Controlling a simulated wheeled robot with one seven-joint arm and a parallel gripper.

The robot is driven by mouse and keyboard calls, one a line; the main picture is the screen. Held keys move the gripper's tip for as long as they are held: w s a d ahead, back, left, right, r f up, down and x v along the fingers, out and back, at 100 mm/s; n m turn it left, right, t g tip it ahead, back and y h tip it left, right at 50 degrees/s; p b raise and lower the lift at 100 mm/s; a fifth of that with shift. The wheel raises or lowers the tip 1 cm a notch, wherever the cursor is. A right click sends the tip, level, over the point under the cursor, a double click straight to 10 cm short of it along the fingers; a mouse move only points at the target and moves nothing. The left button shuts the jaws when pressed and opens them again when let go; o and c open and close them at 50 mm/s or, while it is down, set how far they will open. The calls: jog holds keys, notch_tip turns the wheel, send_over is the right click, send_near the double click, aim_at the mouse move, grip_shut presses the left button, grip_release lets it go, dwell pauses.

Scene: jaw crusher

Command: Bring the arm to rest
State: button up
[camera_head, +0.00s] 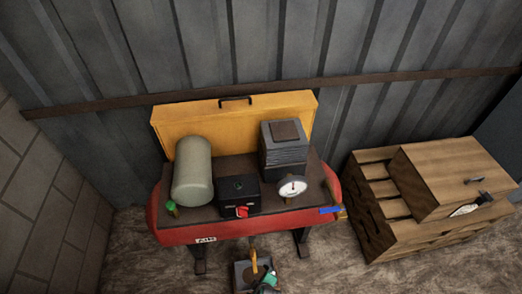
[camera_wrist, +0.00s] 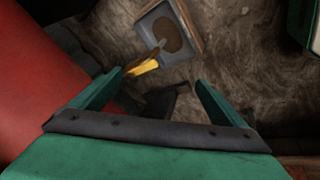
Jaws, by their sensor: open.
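My gripper (camera_head: 267,282) is at the bottom edge of the head view, low in front of the red machine and beside a grey tray (camera_head: 240,277). In the wrist view my green gripper (camera_wrist: 155,88) has its two fingers wide apart with nothing between them. A yellow handle (camera_wrist: 142,68) with a metal end lies just beyond the fingertips, apart from them as far as I can tell. It also shows in the head view (camera_head: 254,260) above the tray. The tray, with a brown patch in it, shows in the wrist view (camera_wrist: 152,22). The rest of my arm is out of view.
The red tank (camera_head: 220,229) carries a grey cylinder (camera_head: 193,172), a black box with a red knob (camera_head: 240,195), a gauge (camera_head: 292,188) and a blue handle (camera_head: 330,210). A wooden crate stack (camera_head: 385,215) stands right.

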jog(key=s+r+m+t+h, duration=0.1)
jog(key=s+r+m+t, duration=0.25)
jog(key=s+r, duration=0.4)
jog(key=s+r+m+t+h, duration=0.15)
jog(key=s+r+m, duration=0.25)
jog(key=r, duration=0.6)
jog(key=s+r+m+t, duration=0.2)
jog(key=r, duration=1)
jog(key=s+d+r+m+t, duration=0.1)
jog(key=s+r+m+t, duration=0.1)
jog(key=r, duration=1)
jog(key=shift+s+r+t+y, duration=0.2)
jog(key=shift+s+t+y, duration=0.25)
jog(key=shift+s+t, duration=0.3)
